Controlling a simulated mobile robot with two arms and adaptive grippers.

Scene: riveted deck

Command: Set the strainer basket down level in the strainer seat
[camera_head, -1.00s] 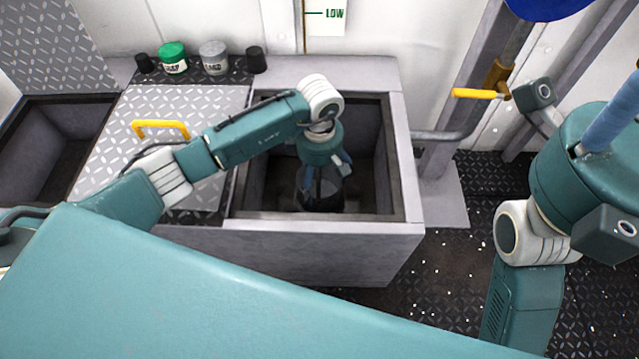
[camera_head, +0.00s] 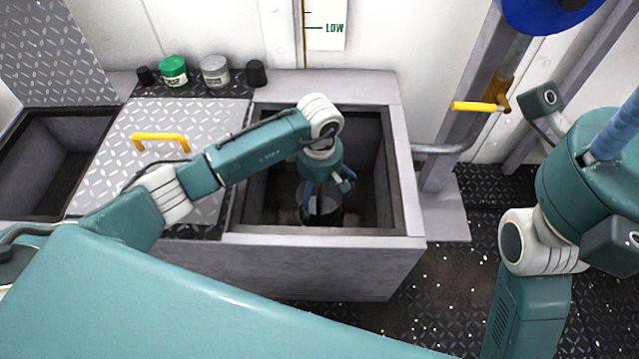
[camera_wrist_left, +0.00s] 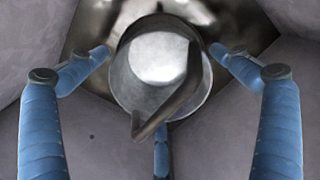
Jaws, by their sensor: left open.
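The strainer basket (camera_wrist_left: 160,75) is a round metal cup with a bent bar handle (camera_wrist_left: 170,95) lying across its top. In the left wrist view it sits within the shiny metal strainer seat (camera_wrist_left: 85,35), whose surface shows around its far side. Its lower part is hidden, and I cannot tell whether it is fully level. My left gripper (camera_wrist_left: 160,70) is open, its blue fingers spread around the basket and apart from its wall. In the head view, the left gripper (camera_head: 322,195) is down inside the open box. Only part of my right gripper (camera_head: 612,125) shows at the right edge.
The grey box (camera_head: 412,190) has high walls around the left gripper. A tread-plate lid (camera_head: 110,165) with a yellow handle (camera_head: 160,140) lies to its left. A green jar (camera_head: 173,72), a grey jar (camera_head: 214,72) and black caps stand behind. A yellow lever (camera_head: 475,106) is at right.

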